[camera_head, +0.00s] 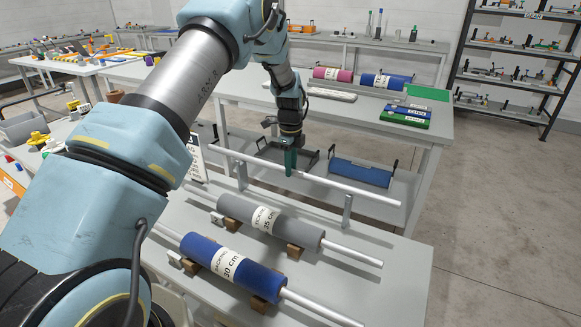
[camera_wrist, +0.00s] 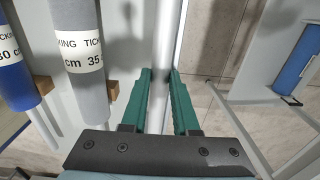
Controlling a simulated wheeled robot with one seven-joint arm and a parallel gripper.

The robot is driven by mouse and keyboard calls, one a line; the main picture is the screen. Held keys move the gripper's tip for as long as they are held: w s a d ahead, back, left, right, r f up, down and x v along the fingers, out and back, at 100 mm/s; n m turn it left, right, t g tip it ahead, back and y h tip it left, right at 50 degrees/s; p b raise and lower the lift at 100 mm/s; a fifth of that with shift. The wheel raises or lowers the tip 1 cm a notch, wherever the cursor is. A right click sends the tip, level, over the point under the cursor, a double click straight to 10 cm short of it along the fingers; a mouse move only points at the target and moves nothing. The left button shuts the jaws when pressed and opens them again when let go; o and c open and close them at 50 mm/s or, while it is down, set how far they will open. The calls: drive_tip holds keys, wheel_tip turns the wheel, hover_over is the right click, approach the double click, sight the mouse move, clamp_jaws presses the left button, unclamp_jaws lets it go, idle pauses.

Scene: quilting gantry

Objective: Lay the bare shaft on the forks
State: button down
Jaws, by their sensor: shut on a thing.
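The bare shaft (camera_head: 345,186) is a long pale rod held roughly level above the back edge of the near table. My gripper (camera_head: 291,172) has green fingers and is shut on the shaft near its middle. In the wrist view the shaft (camera_wrist: 166,45) runs up the picture between the two fingers (camera_wrist: 162,98). A grey upright fork (camera_head: 347,212) stands under the right part of the shaft. Whether the shaft touches it or hangs just above it I cannot tell.
A grey roll (camera_head: 292,230) and a blue roll (camera_head: 245,274) lie on wooden blocks on the near table (camera_head: 395,265), their shafts jutting out. A blue bin (camera_head: 362,172) sits on a shelf behind. Pink (camera_head: 333,74) and blue rolls lie on the far table.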

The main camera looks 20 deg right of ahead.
drive_tip(key=shift+s+a+f, duration=0.1)
drive_tip(key=shift+s+f, duration=0.05)
drive_tip(key=shift+f, duration=0.4)
drive_tip(key=shift+s+a+f, duration=0.1)
drive_tip(key=shift+s+f, duration=0.05)
drive_tip(key=shift+f, duration=0.35)
drive_tip(key=shift+r, duration=0.15)
drive_tip(key=r+p, duration=0.2)
drive_tip(key=r, duration=0.1)
drive_tip(key=r+p, duration=0.5)
drive_tip(key=r, duration=0.2)
drive_tip(key=shift+w+d, duration=0.25)
